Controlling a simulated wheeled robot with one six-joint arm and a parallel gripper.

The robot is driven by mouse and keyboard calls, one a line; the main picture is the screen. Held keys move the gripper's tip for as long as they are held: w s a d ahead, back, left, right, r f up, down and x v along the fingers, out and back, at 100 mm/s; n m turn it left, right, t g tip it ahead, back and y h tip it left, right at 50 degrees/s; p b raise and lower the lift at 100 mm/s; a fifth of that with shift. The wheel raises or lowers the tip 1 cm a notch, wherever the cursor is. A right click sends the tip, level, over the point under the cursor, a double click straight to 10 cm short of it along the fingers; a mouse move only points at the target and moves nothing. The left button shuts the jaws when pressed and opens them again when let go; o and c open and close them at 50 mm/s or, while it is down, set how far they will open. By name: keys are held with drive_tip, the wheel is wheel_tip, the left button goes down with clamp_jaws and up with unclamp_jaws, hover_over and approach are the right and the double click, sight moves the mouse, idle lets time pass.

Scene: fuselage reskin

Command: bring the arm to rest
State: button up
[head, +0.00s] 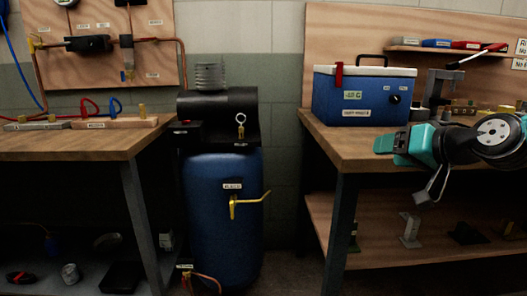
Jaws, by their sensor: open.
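My arm reaches in from the right edge in teal and black, above the right workbench (341,152). My gripper (392,150) is at its left end, with teal fingers pointing left. It is open, and I see nothing between its fingers. It appears over or in front of the bench top, to the right of and below the blue cooler box. I cannot tell whether it touches the bench. The rest of the arm is cut off by the right edge.
A blue cooler box (372,97) and a grey stand (436,95) are on the right bench. A blue tank (222,205) with a yellow valve handle (236,204) stands between the benches. The left bench (95,146) holds labelled strips. Small parts lie on the lower shelves.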

drive_tip(key=s+a+f+n+g+y, duration=0.1)
drive_tip(key=s+a+f+n+g, duration=0.3)
drive_tip(key=s+a, duration=0.45)
drive_tip(key=s+a+f+n+g+h, duration=0.15)
drive_tip(key=s+g, duration=0.25)
drive_tip(key=s, duration=0.6)
drive_tip(key=s+a+f+n+g+h, duration=0.1)
drive_tip(key=s+f+n+g+h, duration=0.2)
drive_tip(key=s, duration=0.8)
wheel_tip(320, 180, up, 26)
drive_tip(key=w+y+p, duration=0.1)
drive_tip(key=p, duration=2.4)
drive_tip(key=shift+w+f+m+g, duration=0.2)
drive_tip(key=shift+m+g, duration=0.2)
drive_tip(key=shift+m, duration=0.05)
drive_tip(key=shift+a+y, duration=0.1)
drive_tip(key=shift+y, duration=0.15)
